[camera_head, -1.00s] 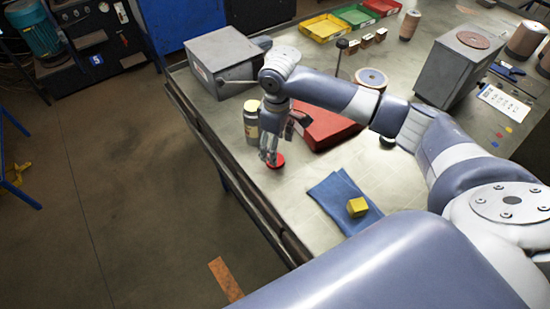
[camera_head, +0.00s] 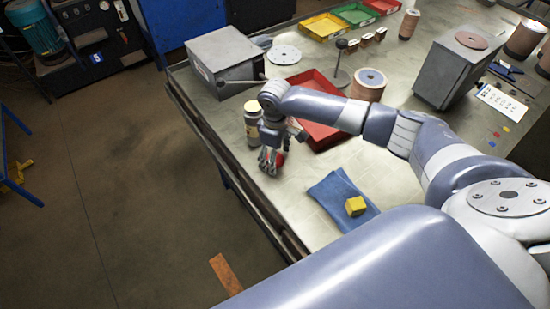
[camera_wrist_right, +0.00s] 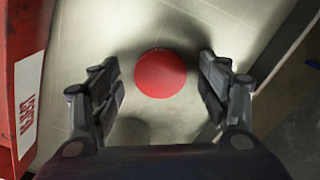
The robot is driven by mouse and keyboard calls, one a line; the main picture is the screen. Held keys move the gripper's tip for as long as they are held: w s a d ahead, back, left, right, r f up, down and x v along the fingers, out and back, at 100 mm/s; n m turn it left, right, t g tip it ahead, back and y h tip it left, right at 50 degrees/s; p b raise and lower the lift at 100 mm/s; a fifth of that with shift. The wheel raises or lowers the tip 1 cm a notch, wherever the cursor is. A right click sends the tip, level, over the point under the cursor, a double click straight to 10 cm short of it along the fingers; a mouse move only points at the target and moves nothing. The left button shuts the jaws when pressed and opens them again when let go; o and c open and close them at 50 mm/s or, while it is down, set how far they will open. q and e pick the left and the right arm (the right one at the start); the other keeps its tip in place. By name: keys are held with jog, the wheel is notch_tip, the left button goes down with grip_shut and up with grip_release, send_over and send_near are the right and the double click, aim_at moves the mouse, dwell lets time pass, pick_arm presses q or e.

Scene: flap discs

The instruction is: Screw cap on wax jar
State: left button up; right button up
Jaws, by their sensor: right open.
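The red round cap (camera_wrist_right: 160,73) lies on the metal workbench, between the two spread fingers in the right wrist view. In the head view only a red edge of it (camera_head: 281,159) shows beside the fingers. My right gripper (camera_wrist_right: 166,88) is open, with one finger on each side of the cap and gaps between them. It points down at the bench in the head view (camera_head: 269,160). The jar (camera_head: 252,128), pale with a yellowish top, stands upright just behind the gripper and is partly hidden by my arm. My left gripper is not in view.
A red tray (camera_head: 327,138) lies right of the gripper, and its wall (camera_wrist_right: 30,100) shows in the wrist view. A blue cloth (camera_head: 326,193) with a yellow block (camera_head: 355,206) lies nearer. A grey box (camera_head: 222,55) stands behind. The bench edge is close on the left.

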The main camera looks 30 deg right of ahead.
jog(key=c, duration=0.8)
jog(key=shift+r, duration=0.1)
jog(key=shift+r+b, duration=0.3)
jog(key=shift+r, duration=0.2)
notch_tip(320, 180, up, 2)
jog(key=shift+r+b, duration=0.1)
jog(key=shift+b, duration=0.35)
jog(key=shift+s+a+r+b, duration=0.3)
jog(key=shift+s+a+b, duration=0.25)
jog(key=shift+s+a, duration=1.3)
jog(key=shift+s+a+r+b, duration=0.25)
jog(key=shift+s+a+b, duration=0.35)
jog(key=shift+a, duration=2.25)
jog(key=shift+s+a+r+b, duration=0.4)
jog(key=shift+s+a, duration=1)
jog(key=shift+a, duration=0.95)
